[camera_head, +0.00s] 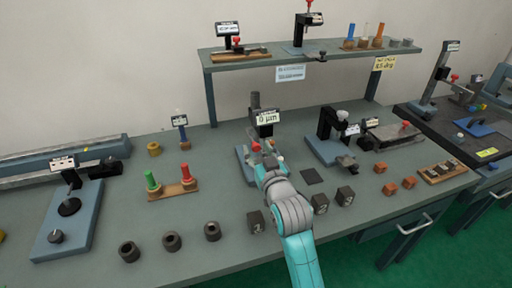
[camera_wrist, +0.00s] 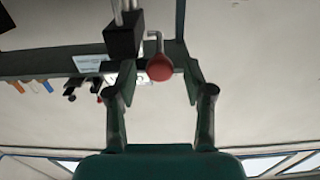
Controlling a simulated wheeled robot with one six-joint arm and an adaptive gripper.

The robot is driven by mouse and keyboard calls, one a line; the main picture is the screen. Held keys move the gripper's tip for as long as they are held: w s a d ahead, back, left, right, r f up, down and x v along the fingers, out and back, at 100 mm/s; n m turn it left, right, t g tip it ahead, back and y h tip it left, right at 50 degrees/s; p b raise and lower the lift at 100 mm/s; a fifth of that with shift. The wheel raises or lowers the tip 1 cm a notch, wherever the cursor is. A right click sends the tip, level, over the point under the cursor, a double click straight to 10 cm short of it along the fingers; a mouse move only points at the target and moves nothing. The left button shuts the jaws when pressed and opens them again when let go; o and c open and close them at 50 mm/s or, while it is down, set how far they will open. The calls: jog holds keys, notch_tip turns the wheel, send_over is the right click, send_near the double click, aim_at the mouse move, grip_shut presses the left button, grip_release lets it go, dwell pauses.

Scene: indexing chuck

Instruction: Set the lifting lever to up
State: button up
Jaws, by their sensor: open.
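A bench device with a display reading "0 µm" (camera_head: 265,117) stands at the middle of the bench. Near its front is a small red knob (camera_head: 256,147), partly hidden by my gripper (camera_head: 263,160). In the wrist view, a red ball knob (camera_wrist: 159,68) sits on a bent grey rod beside a black block (camera_wrist: 123,38). My gripper (camera_wrist: 158,78) is open, with one finger on each side of the red knob in the picture. I cannot tell whether a finger touches it. My gripper hides much of the device's base.
A raised shelf (camera_head: 310,55) spans the back of the bench. Another fixture (camera_head: 328,148) stands close on the right. A peg stand (camera_head: 172,188) is on the left.

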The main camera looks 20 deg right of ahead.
jog(key=shift+w, duration=0.9)
grip_shut()
